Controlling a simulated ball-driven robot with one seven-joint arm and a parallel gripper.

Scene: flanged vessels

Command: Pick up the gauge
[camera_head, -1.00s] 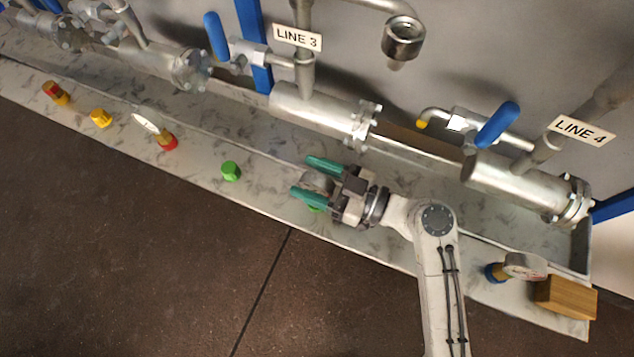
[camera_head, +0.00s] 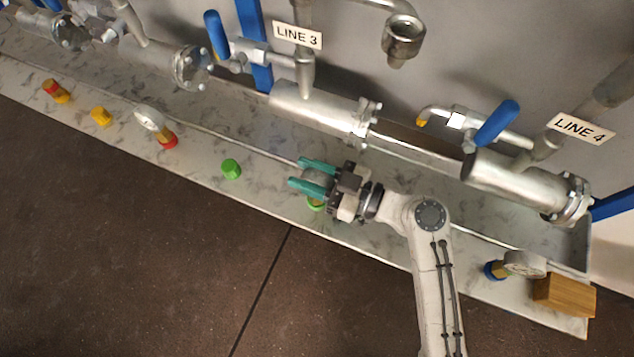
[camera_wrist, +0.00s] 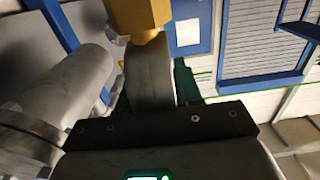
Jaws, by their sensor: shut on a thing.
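My gripper (camera_head: 311,176) is shut on the grey round case of a gauge above the marble ledge. In the wrist view the case (camera_wrist: 150,75) sits between the green fingers, with a brass-yellow hex fitting (camera_wrist: 140,14) at its far end. A second gauge with a red ring (camera_head: 168,142) and white face (camera_head: 149,118) lies on the ledge at left. A third gauge with a blue ring (camera_head: 495,270) lies at right.
A green cap (camera_head: 231,169), a yellow fitting (camera_head: 101,116) and a red-and-yellow fitting (camera_head: 56,92) lie on the ledge (camera_head: 200,155). A wooden block (camera_head: 565,295) is by the blue-ringed gauge. Flanged pipes with blue-handled valves (camera_head: 497,123) run behind.

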